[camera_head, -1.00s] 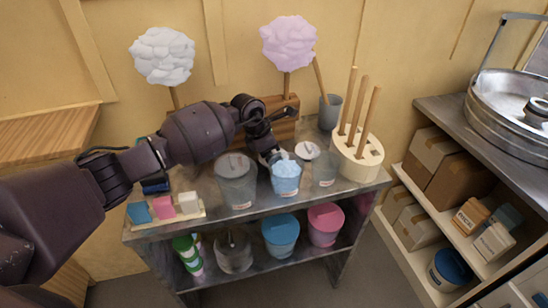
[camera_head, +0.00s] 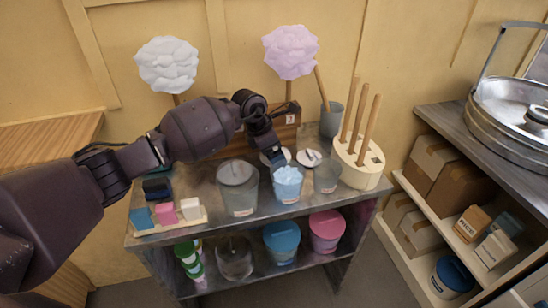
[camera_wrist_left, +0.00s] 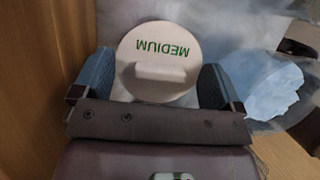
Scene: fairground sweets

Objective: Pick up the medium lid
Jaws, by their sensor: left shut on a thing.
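The medium lid (camera_wrist_left: 143,50) is a white disc with a raised grip bar and green "MEDIUM" lettering, upside down in the left wrist view. My left gripper (camera_wrist_left: 157,82) is shut on it, with one blue-grey finger at each side. In the head view, the gripper (camera_head: 274,156) is behind the clear cup of pale blue contents (camera_head: 288,186), and the lid's white edge (camera_head: 284,154) shows beside the fingers. Whether the lid touches the counter is unclear. My right gripper is not in view.
Another white lid (camera_head: 310,159) lies just right on the metal counter (camera_head: 262,212). A large clear cup (camera_head: 238,190) and a small one (camera_head: 327,177) stand near the front. A cream stick holder (camera_head: 360,165) is at right, and a wooden box (camera_head: 291,117) behind.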

